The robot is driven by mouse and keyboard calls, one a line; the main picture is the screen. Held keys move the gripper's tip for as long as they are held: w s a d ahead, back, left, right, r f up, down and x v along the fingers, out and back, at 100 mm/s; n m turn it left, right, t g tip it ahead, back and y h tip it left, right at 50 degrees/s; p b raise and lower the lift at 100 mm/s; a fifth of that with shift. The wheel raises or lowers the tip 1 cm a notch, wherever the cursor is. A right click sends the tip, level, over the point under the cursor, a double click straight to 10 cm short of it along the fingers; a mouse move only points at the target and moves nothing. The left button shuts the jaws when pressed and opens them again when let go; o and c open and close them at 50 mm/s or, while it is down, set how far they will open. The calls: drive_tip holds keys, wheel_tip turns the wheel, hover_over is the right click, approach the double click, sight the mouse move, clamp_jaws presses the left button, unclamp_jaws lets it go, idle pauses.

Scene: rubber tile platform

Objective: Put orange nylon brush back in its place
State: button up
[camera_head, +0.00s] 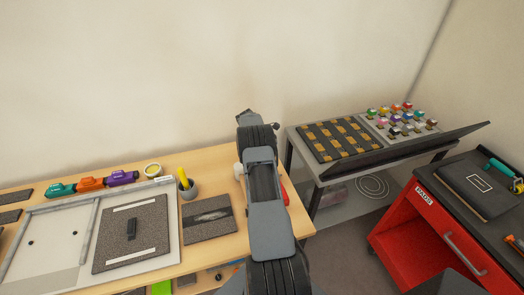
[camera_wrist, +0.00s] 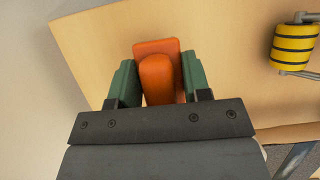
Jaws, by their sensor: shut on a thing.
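My gripper (camera_wrist: 158,64) shows in the wrist view with its two green fingers closed on the sides of an orange piece, which looks like the orange nylon brush (camera_wrist: 157,80). The brush has a flat orange block with a rounded orange part over it. Wooden tabletop lies behind it; I cannot tell whether the brush touches it. In the head view my arm hides the gripper and the held brush. Another orange tool (camera_head: 92,183) lies at the left of the table, between a teal tool (camera_head: 61,189) and a purple tool (camera_head: 122,178).
A yellow roll with black bands (camera_wrist: 294,44) is at the right in the wrist view. On the wooden table (camera_head: 218,160) are a grey cup (camera_head: 189,192) and a dark mat (camera_head: 208,219). A grey bench and red cabinet (camera_head: 410,228) stand at right.

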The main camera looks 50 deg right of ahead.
drive_tip(key=shift+w+d+f, duration=0.1)
drive_tip(key=shift+w+f, duration=0.1)
drive_tip(key=shift+f, duration=1.4)
drive_tip(key=shift+f+b, duration=0.2)
drive_tip(key=shift+b, duration=0.1)
drive_tip(key=o, duration=1.1)
drive_tip(key=shift+r, duration=0.1)
drive_tip(key=shift+o, duration=0.2)
drive_tip(key=shift+r+p, duration=0.1)
drive_tip(key=shift+p, duration=0.65)
